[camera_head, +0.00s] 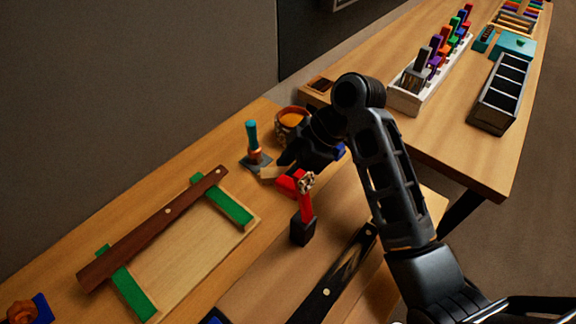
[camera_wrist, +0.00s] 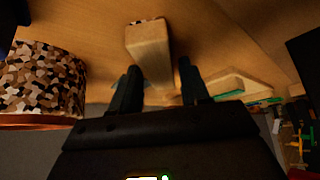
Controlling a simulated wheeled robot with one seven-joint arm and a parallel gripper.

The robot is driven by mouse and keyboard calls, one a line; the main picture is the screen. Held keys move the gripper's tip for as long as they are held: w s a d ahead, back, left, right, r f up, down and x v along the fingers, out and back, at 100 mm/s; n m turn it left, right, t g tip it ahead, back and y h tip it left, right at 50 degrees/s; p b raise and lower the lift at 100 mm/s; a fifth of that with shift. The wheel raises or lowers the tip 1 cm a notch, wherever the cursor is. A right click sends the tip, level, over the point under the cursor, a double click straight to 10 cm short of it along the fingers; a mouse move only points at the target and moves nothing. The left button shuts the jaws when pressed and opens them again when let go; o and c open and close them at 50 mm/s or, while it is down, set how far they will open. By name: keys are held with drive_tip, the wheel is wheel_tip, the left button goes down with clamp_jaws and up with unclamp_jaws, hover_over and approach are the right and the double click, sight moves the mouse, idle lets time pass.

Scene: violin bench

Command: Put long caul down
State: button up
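A long dark red-brown bar (camera_head: 150,228), which looks like the long caul, lies across two green strips (camera_head: 229,208) on a pale wooden board (camera_head: 187,258) at the left. It is well apart from my gripper (camera_head: 288,158), which is up and right of it, low over the bench. In the wrist view my gripper (camera_wrist: 160,82) shows its two fingers spread, with a pale wooden block (camera_wrist: 149,48) seen between and beyond them. I see gaps beside the block, so it does not look gripped. My arm hides part of the gripper in the head view.
Near my gripper stand a teal-handled tool (camera_head: 252,138), a pot with orange contents (camera_head: 291,118) and a red tool (camera_head: 303,204). A black bar with pale dots (camera_head: 338,277) lies in front. A rack of coloured clamps (camera_head: 405,97) and a divided tray (camera_head: 500,92) stand behind.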

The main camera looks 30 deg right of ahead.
drive_tip(key=shift+o, duration=0.7)
drive_tip(key=shift+d+r, duration=0.1)
drive_tip(key=shift+r, duration=0.1)
drive_tip(key=p+v, duration=0.4)
drive_tip(key=v, duration=0.7)
drive_tip(key=shift+d+r+p, duration=0.2)
drive_tip(key=shift+p, duration=0.2)
drive_tip(key=shift+s+r, duration=0.1)
idle(0.3)
